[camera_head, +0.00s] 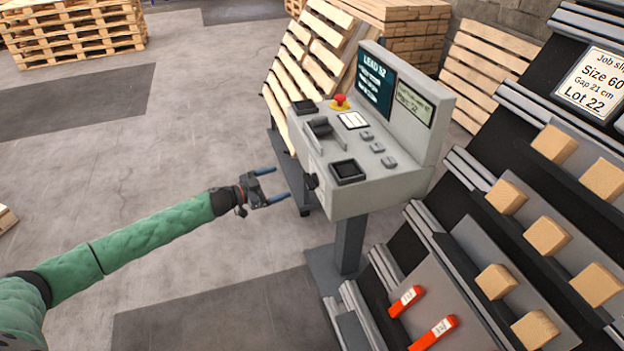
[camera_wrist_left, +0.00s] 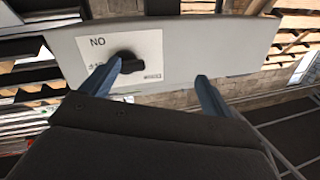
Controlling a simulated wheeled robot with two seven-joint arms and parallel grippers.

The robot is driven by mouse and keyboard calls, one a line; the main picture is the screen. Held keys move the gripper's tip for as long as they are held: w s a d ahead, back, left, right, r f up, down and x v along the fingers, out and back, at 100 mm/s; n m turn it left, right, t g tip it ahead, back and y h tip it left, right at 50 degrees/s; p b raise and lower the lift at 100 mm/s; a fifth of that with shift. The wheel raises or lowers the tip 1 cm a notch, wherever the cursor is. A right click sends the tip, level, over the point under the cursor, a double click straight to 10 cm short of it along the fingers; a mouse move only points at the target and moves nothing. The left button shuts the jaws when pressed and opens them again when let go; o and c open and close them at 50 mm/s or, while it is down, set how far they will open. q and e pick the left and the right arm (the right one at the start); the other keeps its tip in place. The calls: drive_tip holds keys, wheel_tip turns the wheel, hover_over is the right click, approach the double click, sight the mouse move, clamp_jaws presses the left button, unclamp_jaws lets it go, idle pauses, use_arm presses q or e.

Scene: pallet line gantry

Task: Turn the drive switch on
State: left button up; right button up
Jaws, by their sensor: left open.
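A grey control console (camera_head: 385,185) stands on a post at centre right in the head view. On its left side panel is a black knob (camera_head: 312,181), the rotary drive switch. In the left wrist view the black knob (camera_wrist_left: 128,62) sits on a white label plate (camera_wrist_left: 145,50) with small lettering, partly hidden by a finger. My left gripper (camera_head: 279,184) is open and empty, to the left of the knob and apart from it in the head view. In the wrist view its left fingertip overlaps the knob's edge; contact cannot be told. My right gripper is not in view.
The console top carries a red emergency button (camera_head: 340,101), a black lever (camera_head: 320,127) and several buttons. A sloped rack with wooden blocks (camera_head: 547,236) and orange-red handles (camera_head: 405,300) stands at right. Pallets (camera_head: 310,50) lean behind. The floor at left is open.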

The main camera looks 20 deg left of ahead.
sight(309, 182)
use_arm(q)
drive_tip(key=w+d+r+g+h+p, duration=0.1)
drive_tip(key=d+g+h, duration=0.1)
drive_tip(key=d, duration=0.7)
drive_tip(key=shift+r+n+h+p, duration=0.25)
drive_tip(key=shift+n+h+p, duration=0.1)
drive_tip(key=shift+h, duration=0.15)
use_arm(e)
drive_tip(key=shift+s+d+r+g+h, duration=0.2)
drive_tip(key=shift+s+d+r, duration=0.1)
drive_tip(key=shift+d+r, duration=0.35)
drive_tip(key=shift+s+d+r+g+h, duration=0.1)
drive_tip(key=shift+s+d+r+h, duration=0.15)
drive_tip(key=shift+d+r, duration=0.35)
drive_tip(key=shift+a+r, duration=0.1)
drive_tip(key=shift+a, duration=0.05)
use_arm(q)
drive_tip(key=shift+c, duration=0.5)
drive_tip(key=c, duration=0.9)
